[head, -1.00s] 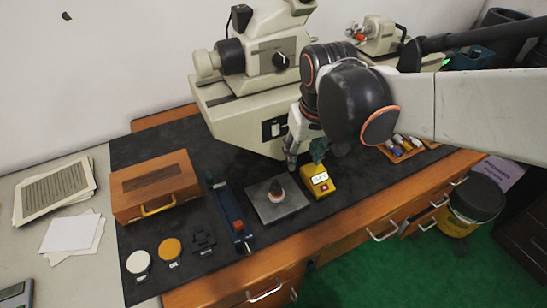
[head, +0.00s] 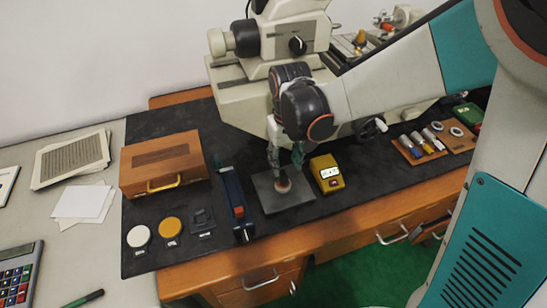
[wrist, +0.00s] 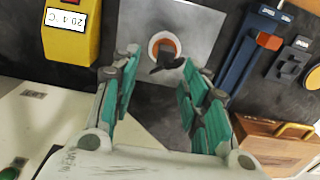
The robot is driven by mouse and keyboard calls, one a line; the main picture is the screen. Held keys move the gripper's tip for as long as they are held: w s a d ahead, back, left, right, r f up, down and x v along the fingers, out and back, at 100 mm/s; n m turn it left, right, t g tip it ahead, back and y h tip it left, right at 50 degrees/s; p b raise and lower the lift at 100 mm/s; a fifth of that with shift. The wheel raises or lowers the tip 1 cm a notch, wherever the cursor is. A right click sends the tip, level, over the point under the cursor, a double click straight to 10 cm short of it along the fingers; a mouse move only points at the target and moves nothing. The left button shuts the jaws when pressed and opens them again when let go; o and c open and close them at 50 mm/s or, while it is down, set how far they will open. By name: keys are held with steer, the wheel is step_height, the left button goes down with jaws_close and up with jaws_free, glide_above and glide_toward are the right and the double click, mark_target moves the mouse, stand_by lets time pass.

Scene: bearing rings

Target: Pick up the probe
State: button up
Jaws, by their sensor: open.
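A small dark piece that looks like the probe (wrist: 168,64) stands at a pale ring with an orange inside (wrist: 156,41). The ring rests on a square grey metal plate (wrist: 200,22), which also shows in the head view (head: 291,201). My gripper (head: 286,160) is above the plate, pointing down, with its fingers open. In the wrist view the teal-padded fingers (wrist: 160,78) stand apart on either side of the dark piece, with nothing gripped. In the head view the fingers partly hide the piece. I cannot tell whether a finger touches it.
A yellow meter (head: 327,175) stands right of the plate; a blue tool (head: 232,200) lies left of it. A wooden case (head: 160,165) and white and amber discs are farther left. A large cream instrument (head: 265,95) stands behind. The mat's front strip is clear.

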mark_target(283, 175)
steer(key=f+b, duration=0.1)
steer(key=f, duration=0.1)
steer(key=f+b, duration=0.1)
steer(key=f, duration=0.3)
steer(key=shift+s+a+f+b, duration=0.2)
steer(key=shift+a+b, duration=0.05)
steer(key=shift+b, duration=0.15)
steer(key=shift+r, duration=0.1)
jaws_close()
